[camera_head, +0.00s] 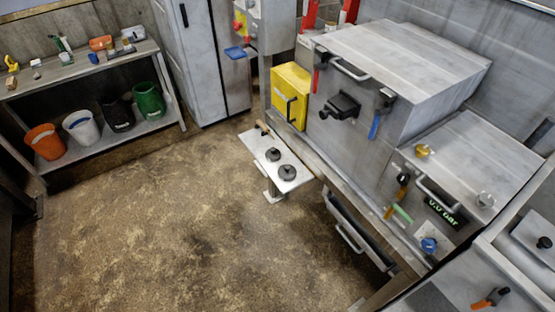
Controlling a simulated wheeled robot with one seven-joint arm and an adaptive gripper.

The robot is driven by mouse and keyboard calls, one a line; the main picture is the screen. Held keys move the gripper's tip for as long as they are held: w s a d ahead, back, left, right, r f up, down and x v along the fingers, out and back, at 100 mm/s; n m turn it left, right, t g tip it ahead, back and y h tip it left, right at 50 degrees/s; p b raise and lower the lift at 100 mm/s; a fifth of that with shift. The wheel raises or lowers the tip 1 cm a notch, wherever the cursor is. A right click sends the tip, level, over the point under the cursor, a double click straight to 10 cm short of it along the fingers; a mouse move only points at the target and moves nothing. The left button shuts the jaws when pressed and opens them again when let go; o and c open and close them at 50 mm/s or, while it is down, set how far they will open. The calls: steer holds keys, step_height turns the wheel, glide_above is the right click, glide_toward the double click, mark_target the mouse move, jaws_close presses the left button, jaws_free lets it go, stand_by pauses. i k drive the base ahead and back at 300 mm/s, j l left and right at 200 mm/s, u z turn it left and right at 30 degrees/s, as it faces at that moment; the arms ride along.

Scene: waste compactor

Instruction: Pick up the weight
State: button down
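Two dark round pieces with a raised middle stand on a small white side shelf (287,186) beside the compactor. The farther dark piece (273,154) and the nearer dark piece (288,172) look like weights. I cannot tell which one is the task's weight. They look close together but apart, and nothing covers them. My gripper is not in view.
The grey compactor (365,75) with its yellow box (291,95) stands right of the shelf. A brown-handled item (262,127) lies at the shelf's far end. A rack (110,144) with several buckets stands at left. The brown floor (150,230) is clear.

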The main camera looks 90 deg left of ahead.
mark_target(273, 154)
steer(key=k+j+u, duration=0.1)
steer(key=u, duration=0.25)
steer(key=j+u, duration=0.35)
steer(key=k+j+u, duration=0.1)
steer(key=u, duration=0.3)
steer(key=j+u, duration=0.1)
steer(key=j, duration=0.75)
steer(key=j+u, duration=0.15)
steer(key=j, duration=0.7)
steer(key=j+u, duration=0.1)
steer(key=j, duration=0.7)
steer(key=i+j+u, duration=0.15)
steer(key=j, duration=0.7)
